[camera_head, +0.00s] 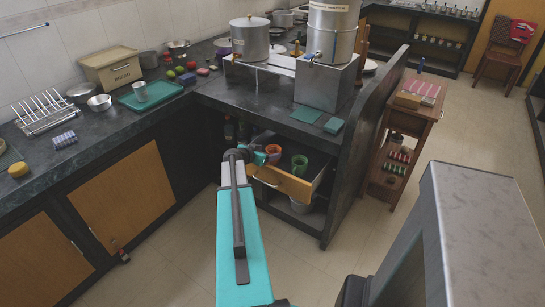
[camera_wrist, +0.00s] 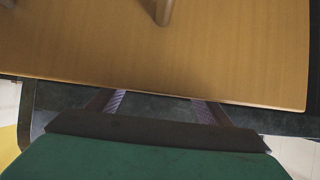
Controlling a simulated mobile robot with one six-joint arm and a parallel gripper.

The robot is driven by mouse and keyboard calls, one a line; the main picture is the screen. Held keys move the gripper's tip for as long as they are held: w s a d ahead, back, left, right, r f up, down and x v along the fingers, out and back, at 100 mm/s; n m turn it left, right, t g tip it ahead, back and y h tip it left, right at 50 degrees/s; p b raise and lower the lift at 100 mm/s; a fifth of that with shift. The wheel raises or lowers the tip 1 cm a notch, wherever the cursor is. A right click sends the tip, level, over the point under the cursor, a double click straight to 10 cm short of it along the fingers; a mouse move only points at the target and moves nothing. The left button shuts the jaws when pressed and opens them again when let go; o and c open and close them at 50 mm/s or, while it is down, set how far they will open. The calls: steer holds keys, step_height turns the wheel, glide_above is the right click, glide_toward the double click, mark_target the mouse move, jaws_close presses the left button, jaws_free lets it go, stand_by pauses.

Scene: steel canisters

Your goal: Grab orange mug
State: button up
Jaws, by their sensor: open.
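The orange mug (camera_head: 273,153) stands in an open drawer under the counter in the head view, just beyond the end of my arm. Its lower part is partly hidden. A green mug (camera_head: 299,164) is in the same drawer, to its right. My gripper (camera_wrist: 158,101) shows in the wrist view with its fingers apart and nothing between them. In the wrist view it is close to the wooden drawer front (camera_wrist: 220,50). The orange mug does not show in the wrist view. In the head view my arm hides most of the gripper.
The drawer (camera_head: 284,184) sticks out from the cabinet, with a pot (camera_head: 301,204) on the shelf below. A dark partition (camera_head: 350,150) stands right of it, then a wooden trolley (camera_head: 400,140). The counter (camera_head: 110,125) runs along the left.

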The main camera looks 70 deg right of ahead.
steer(key=shift+x, duration=1.15)
steer(key=c, duration=1.4)
steer(key=shift+r, duration=0.2)
steer(key=shift+c, duration=0.2)
step_height(320, 180, up, 10)
steer(key=b, duration=0.1)
steer(key=shift+f, duration=0.15)
